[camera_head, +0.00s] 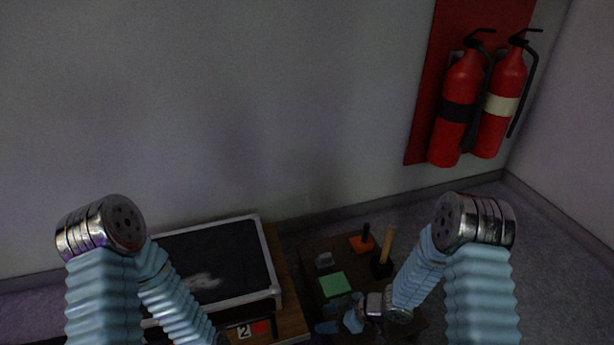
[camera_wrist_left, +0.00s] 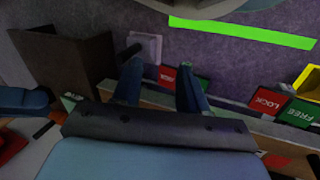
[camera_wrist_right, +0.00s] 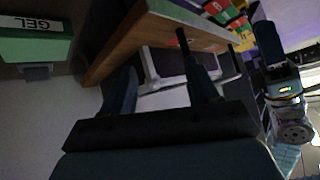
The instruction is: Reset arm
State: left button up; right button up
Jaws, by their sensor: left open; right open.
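My right gripper (camera_head: 338,325) hangs low over the front of the small dark table, below the green block. In the right wrist view its two fingers (camera_wrist_right: 160,85) are spread with nothing between them; a wooden edge and a pale frame lie beyond. My left arm comes down in front of the black case in the head view, and its gripper is out of that picture. In the left wrist view my left gripper (camera_wrist_left: 160,82) has its fingers apart and empty, over red and green labels.
A black case with a silver rim (camera_head: 262,240) lies on a wooden table (camera_head: 290,315). The dark table holds a green block (camera_head: 335,285), an orange piece (camera_head: 361,244) and a wooden-handled tool (camera_head: 386,250). Red extinguishers (camera_head: 455,108) hang at the right. A GEL box (camera_wrist_right: 35,45) stands near my right gripper.

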jog(key=s+d+m+g+h+p, duration=0.1)
jog(key=s+d+m+h+p, duration=0.3)
jog(key=s+m, duration=1)
jog(key=shift+s+d+r+m+g+h, duration=0.2)
jog(key=shift+s+d+m+g+h, duration=0.15)
jog(key=shift+d+h, duration=0.4)
